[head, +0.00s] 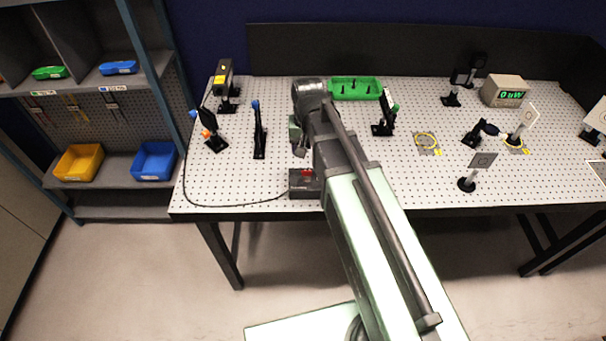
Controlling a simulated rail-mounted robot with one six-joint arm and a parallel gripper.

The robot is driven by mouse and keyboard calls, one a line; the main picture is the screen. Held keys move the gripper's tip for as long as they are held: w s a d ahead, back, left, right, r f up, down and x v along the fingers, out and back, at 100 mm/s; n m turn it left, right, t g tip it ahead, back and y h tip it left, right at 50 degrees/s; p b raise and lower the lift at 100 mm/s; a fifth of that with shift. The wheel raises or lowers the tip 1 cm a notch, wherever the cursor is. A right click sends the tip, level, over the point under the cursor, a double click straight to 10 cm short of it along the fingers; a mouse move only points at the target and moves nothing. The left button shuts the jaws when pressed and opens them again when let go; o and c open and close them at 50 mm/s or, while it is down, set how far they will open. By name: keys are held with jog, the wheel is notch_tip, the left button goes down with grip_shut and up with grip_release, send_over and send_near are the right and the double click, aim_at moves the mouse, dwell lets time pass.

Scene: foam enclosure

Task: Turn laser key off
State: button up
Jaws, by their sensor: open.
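A dark control box (303,188) with a small red part (307,172) on top sits near the front edge of the perforated table. The key is too small or hidden to make out, so I cannot tell its position. My gripper (299,151) points down just above and behind the box, open and apart from it as far as I can see. My arm covers the area right of the box. A black laser housing (223,79) with a yellow label stands at the back left of the table.
A black cable (235,205) runs from the box along the left table edge. Posts with optics (259,135) stand left of my gripper, and another mount (384,115) stands right. A green tray (355,89) and a meter reading 0 uW (504,91) are behind.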

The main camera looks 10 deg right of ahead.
aim_at(307, 171)
notch_tip(307, 171, down, 11)
jog(key=b, duration=1)
jog(key=shift+b, duration=0.35)
jog(key=shift+r, duration=0.15)
jog(key=c, duration=0.9)
jog(key=shift+c, duration=0.2)
